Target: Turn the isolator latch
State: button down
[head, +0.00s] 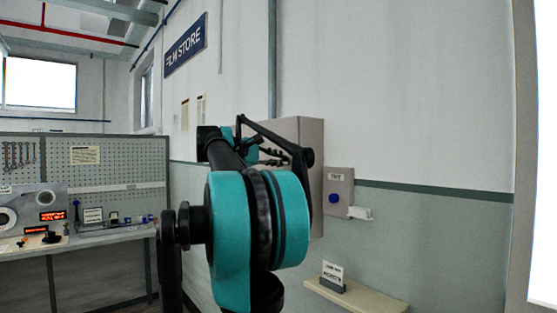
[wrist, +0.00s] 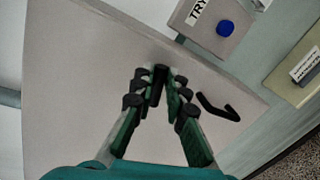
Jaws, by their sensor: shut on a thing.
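The isolator latch (wrist: 159,76) is a short black bar on the front of a light grey wall cabinet (wrist: 80,75). In the wrist view my gripper (wrist: 158,84) has its green-and-black fingers on either side of the latch and is shut on it. The latch's base is partly hidden between the fingertips. In the head view the cabinet (head: 312,132) is on the wall beyond my arm, and my gripper (head: 272,156) is at its front, largely hidden by my arm.
A bent black handle (wrist: 219,108) is on the cabinet front, right of my gripper. A grey "TRY" box with a blue button (head: 334,198) is beside the cabinet. A small shelf (head: 358,298) with a sign is below. A workbench (head: 100,234) stands at left.

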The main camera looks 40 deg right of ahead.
jog(key=shift+s+f+m+t, duration=0.15)
jog(key=shift+m+t, duration=0.1)
jog(key=shift+m, duration=0.45)
jog(key=shift+f+m+t, duration=0.1)
jog(key=shift+m+t, duration=0.15)
jog(key=shift+m, duration=0.45)
jog(key=c, duration=1.5)
grip_release()
jog(key=shift+c, duration=0.2)
jog(key=w+v, duration=0.1)
jog(key=v, duration=1.1)
jog(key=shift+s, duration=0.5)
